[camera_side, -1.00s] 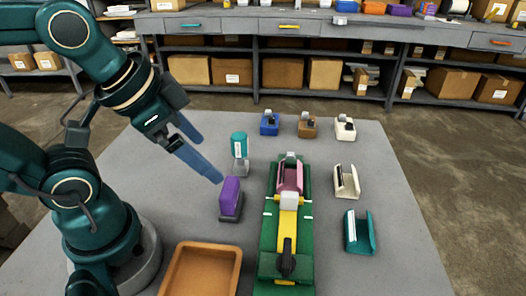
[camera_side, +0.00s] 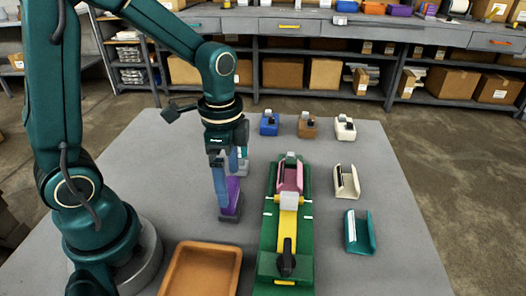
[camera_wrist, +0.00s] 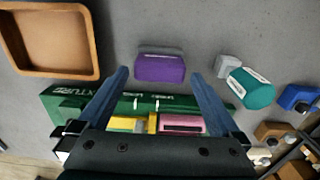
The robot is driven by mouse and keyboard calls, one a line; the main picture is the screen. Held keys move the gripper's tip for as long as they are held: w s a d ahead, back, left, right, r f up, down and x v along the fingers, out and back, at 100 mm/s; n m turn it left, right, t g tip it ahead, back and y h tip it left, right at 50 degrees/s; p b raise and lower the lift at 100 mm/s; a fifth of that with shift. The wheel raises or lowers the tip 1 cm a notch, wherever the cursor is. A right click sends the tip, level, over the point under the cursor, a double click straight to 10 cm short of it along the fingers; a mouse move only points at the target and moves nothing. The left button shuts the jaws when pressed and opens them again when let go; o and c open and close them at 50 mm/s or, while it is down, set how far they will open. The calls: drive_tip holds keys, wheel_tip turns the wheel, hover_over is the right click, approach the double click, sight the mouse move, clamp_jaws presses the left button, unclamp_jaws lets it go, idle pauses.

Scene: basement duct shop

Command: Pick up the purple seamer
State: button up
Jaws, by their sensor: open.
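The purple seamer (camera_side: 234,190) stands on the grey bench, with a purple block-shaped top and a grey base. In the wrist view the purple seamer (camera_wrist: 160,68) lies between the lines of the two fingers, near their tips. My gripper (camera_side: 231,188) points down over it with blue fingers apart; one finger covers part of its left side in the side view. The wrist view shows my gripper (camera_wrist: 158,76) open, with nothing clamped. I cannot tell whether a finger touches the seamer.
A teal seamer (camera_wrist: 250,88) stands close by, mostly hidden behind my gripper in the side view. A green fixture (camera_side: 268,235) holds a pink seamer (camera_side: 290,176). An empty orange tray (camera_side: 176,283) is at the front. Blue (camera_side: 269,124), brown, white and teal seamers stand farther right.

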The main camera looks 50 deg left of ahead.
sight(229, 186)
drive_tip(key=shift+f, duration=2.2)
drive_tip(key=c, duration=1.3)
drive_tip(key=shift+r, duration=0.15)
drive_tip(key=shift+r, duration=0.55)
drive_tip(key=r, duration=0.3)
drive_tip(key=shift+s+a+r, duration=0.1)
drive_tip(key=shift+a+r, duration=0.05)
drive_tip(key=shift+a, duration=0.2)
drive_tip(key=s+a+r, duration=0.1)
drive_tip(key=a+r, duration=0.1)
drive_tip(key=a, duration=0.1)
drive_tip(key=s+a+r, duration=0.2)
drive_tip(key=a, duration=0.1)
drive_tip(key=s+a+r, duration=0.2)
drive_tip(key=a, duration=0.1)
drive_tip(key=shift+a+r, duration=0.2)
drive_tip(key=shift+a, duration=0.15)
